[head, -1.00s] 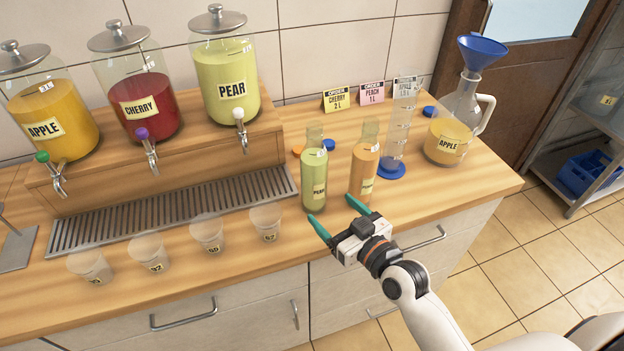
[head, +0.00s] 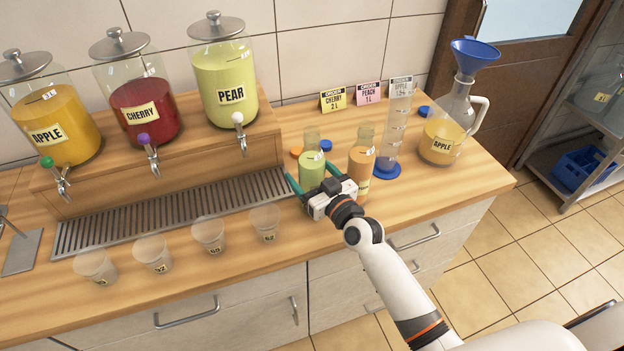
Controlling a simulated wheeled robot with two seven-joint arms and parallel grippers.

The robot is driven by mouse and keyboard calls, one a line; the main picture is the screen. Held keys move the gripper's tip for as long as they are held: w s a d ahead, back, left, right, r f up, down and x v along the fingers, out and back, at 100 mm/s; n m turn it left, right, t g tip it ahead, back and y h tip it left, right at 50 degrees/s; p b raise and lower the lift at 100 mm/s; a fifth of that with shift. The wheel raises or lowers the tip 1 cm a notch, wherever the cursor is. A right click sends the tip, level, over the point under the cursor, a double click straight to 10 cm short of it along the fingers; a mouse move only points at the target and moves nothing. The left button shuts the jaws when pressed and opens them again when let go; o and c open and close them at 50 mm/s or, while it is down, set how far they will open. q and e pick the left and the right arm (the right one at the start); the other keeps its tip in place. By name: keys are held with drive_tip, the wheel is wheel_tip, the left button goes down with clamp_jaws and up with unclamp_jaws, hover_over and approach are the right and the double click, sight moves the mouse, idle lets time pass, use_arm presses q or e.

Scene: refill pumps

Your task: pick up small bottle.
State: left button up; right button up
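The small bottle with green pear juice (head: 312,168) stands upright on the counter; its lower part and label are hidden by my gripper. My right gripper (head: 313,174) is at this bottle, with one teal finger on its left and the other on its right, between it and the orange bottle. The fingers are spread wide and look open around it; I cannot tell whether they touch it. A second small bottle with orange juice (head: 361,162) stands close by on the right, its lower part partly covered by the gripper. My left gripper is not in view.
Apple, cherry and pear dispensers (head: 226,88) stand on a wooden riser behind a drip grate (head: 170,212). Several clear cups (head: 209,236) line the front. A measuring cylinder (head: 394,130) and an apple jug (head: 442,140) with a blue funnel stand right. Loose caps (head: 326,146) lie behind the bottles.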

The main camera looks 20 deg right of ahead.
drive_tip(key=shift+x, duration=0.85)
drive_tip(key=shift+s, duration=0.1)
drive_tip(key=shift+c, duration=0.5)
drive_tip(key=c, duration=1.5)
drive_tip(key=shift+r, duration=0.2)
drive_tip(key=shift+c, duration=0.2)
